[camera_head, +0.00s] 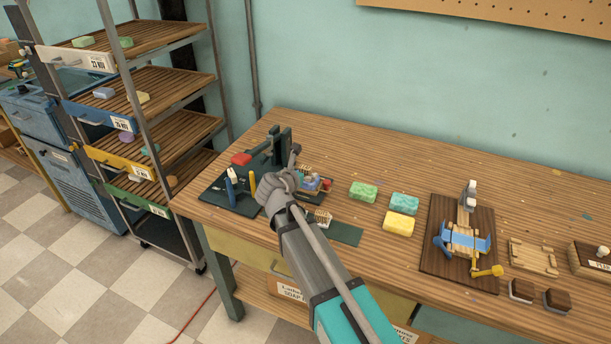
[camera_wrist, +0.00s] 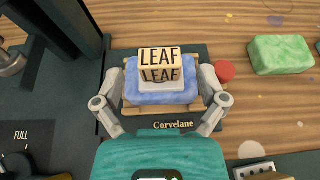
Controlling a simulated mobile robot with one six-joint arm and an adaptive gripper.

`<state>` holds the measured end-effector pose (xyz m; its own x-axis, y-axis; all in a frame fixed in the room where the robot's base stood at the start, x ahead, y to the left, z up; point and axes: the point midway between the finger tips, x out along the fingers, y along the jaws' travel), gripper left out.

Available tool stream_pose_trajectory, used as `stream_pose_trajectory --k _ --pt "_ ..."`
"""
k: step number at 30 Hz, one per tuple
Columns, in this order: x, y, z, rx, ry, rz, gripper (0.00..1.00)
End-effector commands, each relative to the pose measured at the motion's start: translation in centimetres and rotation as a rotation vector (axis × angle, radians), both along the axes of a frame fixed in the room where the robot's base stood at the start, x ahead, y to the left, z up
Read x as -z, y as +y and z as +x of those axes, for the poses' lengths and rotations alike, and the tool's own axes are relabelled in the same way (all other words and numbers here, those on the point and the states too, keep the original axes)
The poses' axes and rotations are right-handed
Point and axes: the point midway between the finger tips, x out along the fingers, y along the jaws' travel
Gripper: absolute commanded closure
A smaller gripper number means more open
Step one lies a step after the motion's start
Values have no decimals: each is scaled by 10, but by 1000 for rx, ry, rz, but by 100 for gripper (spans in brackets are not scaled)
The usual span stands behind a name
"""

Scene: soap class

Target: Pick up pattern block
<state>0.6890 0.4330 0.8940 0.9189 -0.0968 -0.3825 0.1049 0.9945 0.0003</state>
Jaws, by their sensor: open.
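The pattern block (camera_wrist: 160,62) is a small pale wooden block with LEAF in dark letters. In the wrist view it stands on a pale base on top of a blue soap bar (camera_wrist: 131,88). The soap lies on a slatted wooden rest on a dark green plate labelled Corvelane. My gripper (camera_wrist: 162,84) is open, with one finger on each side of the soap and block; whether they touch is unclear. In the head view my gripper (camera_head: 284,184) is over the dark press area, and I cannot make out the block there.
A dark press (camera_head: 284,146) stands just behind my gripper. Green (camera_head: 363,192), teal (camera_head: 404,203) and yellow (camera_head: 399,224) soaps lie to the right, beyond them a dark board (camera_head: 430,250) with a blue tool. A red knob (camera_wrist: 225,70) is beside my right finger. The table's back is clear.

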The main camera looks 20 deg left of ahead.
Motion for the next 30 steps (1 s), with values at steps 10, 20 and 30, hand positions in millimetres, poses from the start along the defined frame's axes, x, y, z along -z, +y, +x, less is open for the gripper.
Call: stream_pose_trajectory --k 10,20,30 --pt "8 -3 19 1 0 -1 9" --pt "8 -3 19 1 0 0 9" --pt "8 -3 19 2 0 -1 48"
